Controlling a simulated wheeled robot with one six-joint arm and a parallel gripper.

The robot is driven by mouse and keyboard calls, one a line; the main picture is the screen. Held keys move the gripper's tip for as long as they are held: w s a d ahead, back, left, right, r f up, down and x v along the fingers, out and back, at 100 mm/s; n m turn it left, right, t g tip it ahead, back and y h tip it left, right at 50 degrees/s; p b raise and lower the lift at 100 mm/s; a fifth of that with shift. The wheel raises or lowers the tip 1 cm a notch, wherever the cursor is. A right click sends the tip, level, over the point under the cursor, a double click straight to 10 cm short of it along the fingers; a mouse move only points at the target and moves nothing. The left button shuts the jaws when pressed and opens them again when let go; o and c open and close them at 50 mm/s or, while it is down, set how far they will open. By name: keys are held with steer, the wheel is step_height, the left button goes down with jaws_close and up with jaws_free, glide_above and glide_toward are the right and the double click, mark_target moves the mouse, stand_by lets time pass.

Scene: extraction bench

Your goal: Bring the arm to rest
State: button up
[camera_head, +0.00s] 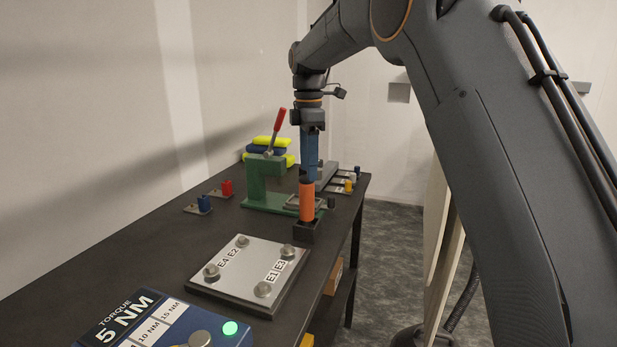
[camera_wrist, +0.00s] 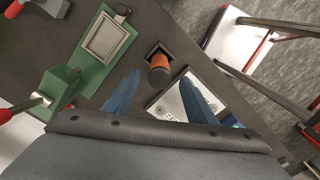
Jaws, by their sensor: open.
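My gripper (camera_head: 309,178) hangs pointing down over the dark bench, its blue fingers just above an upright orange tool (camera_head: 307,205). The tool stands in a small black holder (camera_head: 303,232) at the bench's right edge. In the wrist view, my gripper (camera_wrist: 160,79) has its two blue fingers spread apart. The orange tool's dark-topped end (camera_wrist: 158,70) shows in the gap between and beyond the fingertips, with nothing seen gripped. The black holder (camera_wrist: 154,50) is around the tool's lower end. Whether a fingertip touches the tool cannot be told.
A green press (camera_head: 256,183) with a red lever (camera_head: 278,127) stands close behind. A grey plate (camera_head: 232,282) with several bolts and E labels lies in front. A blue torque box (camera_head: 218,329) fills the near end.

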stand_by(0.3)
steer(key=shift+s+d+f+m, duration=0.1)
steer(key=shift+d+f+m, duration=0.1)
steer(key=shift+m, duration=0.1)
steer(key=s+d+f+m, duration=0.9)
steer(key=s+d+m, duration=0.1)
steer(key=s+d, duration=0.1)
steer(key=s+d+f+m, duration=0.2)
steer(key=s+f+m, duration=0.1)
steer(key=s, duration=0.4)
steer(key=s+d+f+m, duration=0.3)
steer(key=s, duration=0.4)
steer(key=s+d+f+m+t, duration=0.1)
steer(key=s+d+f+m, duration=0.2)
steer(key=s, duration=0.4)
steer(key=shift+s+f+m, duration=0.3)
steer(key=shift+f+m, duration=0.1)
steer(key=shift+m, duration=0.2)
steer(key=shift+d, duration=0.1)
